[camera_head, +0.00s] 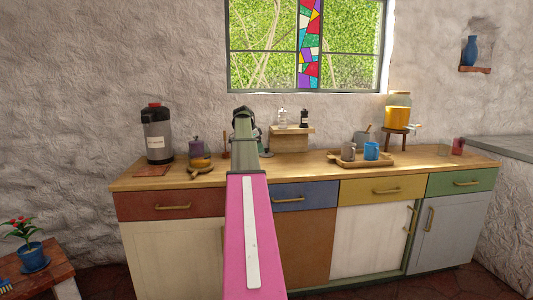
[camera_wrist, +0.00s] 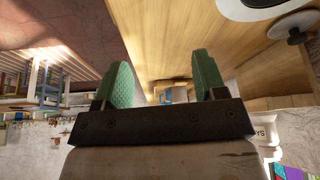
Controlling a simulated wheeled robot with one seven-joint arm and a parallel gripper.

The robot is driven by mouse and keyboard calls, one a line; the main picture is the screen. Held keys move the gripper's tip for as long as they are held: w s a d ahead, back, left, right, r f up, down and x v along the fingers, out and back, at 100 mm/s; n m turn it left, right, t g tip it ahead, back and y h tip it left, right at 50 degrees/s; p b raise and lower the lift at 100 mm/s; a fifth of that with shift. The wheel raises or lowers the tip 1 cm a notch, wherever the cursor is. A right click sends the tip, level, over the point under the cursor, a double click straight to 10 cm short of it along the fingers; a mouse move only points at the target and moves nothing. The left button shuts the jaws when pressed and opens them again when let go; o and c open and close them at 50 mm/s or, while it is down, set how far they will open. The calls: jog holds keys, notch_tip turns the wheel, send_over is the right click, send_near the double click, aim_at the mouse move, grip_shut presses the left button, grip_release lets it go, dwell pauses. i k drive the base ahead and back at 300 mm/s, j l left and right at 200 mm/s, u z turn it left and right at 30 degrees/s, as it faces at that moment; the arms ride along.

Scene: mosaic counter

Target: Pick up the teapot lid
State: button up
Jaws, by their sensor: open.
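I cannot pick out a teapot lid for certain. In the wrist view, a small pale disc with a dark knob (camera_wrist: 292,30) lies on the wooden counter at the top right, beside a white rounded object (camera_wrist: 255,6) cut off by the frame edge; the disc may be the lid. In the head view my pink arm covers part of the counter, and the fingertips are not clear.
The wooden counter (camera_head: 310,163) holds a dark flask (camera_head: 157,135) at the left and a tray (camera_head: 373,162) with a grey mug and a blue mug (camera_head: 371,151) at the right. A small shelf (camera_head: 289,131) is behind my arm.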

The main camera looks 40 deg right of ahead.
aim_at(263, 154)
jog(key=i+l, duration=0.75)
jog(key=l, duration=0.15)
